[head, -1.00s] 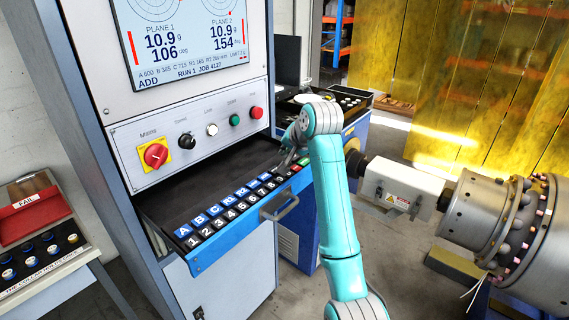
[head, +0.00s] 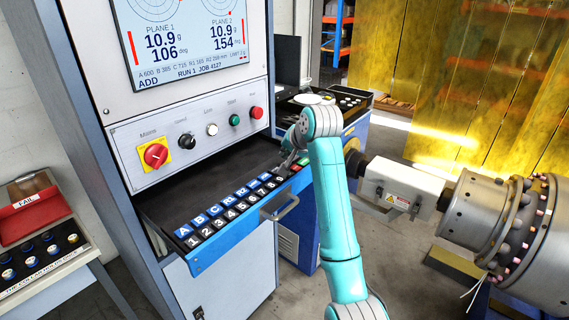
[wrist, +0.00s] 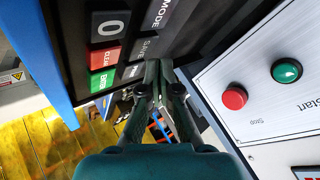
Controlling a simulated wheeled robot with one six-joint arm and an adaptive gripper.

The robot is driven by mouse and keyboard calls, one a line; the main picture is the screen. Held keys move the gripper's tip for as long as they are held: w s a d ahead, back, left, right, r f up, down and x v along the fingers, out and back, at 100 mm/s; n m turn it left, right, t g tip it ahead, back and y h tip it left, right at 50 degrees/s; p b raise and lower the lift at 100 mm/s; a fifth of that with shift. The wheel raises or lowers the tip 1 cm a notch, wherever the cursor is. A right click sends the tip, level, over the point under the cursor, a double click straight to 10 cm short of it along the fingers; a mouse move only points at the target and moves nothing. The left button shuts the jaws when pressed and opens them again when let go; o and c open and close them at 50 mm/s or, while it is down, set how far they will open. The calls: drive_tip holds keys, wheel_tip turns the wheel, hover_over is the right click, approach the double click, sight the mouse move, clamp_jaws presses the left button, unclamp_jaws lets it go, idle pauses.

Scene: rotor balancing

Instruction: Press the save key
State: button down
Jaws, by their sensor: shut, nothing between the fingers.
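The save key (wrist: 147,46) is a dark key with pale lettering in the wrist view, between the mode key (wrist: 160,14) and another dark key (wrist: 133,71) with small lettering. My gripper (wrist: 160,68) is shut and empty, its fingertips right beside the save key and overlapping its edge in the picture. I cannot tell whether they touch it. In the head view my gripper (head: 288,162) is low over the far right end of the keyboard (head: 193,264), where my arm hides some keys.
A red clear key (wrist: 109,55), a green enter key (wrist: 102,82) and a black 0 key (wrist: 109,24) lie close by. The panel with the red stop button (wrist: 234,97) and green start button (wrist: 286,70) rises beside the gripper. A drawer handle (head: 281,209) sticks out in front.

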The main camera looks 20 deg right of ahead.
drive_tip(key=shift+f, duration=0.15)
idle(0.5)
drive_tip(key=shift+f, duration=0.25)
drive_tip(key=shift+f, duration=0.5)
idle(0.8)
drive_tip(key=shift+r, duration=0.9)
drive_tip(key=shift+r, duration=2.5)
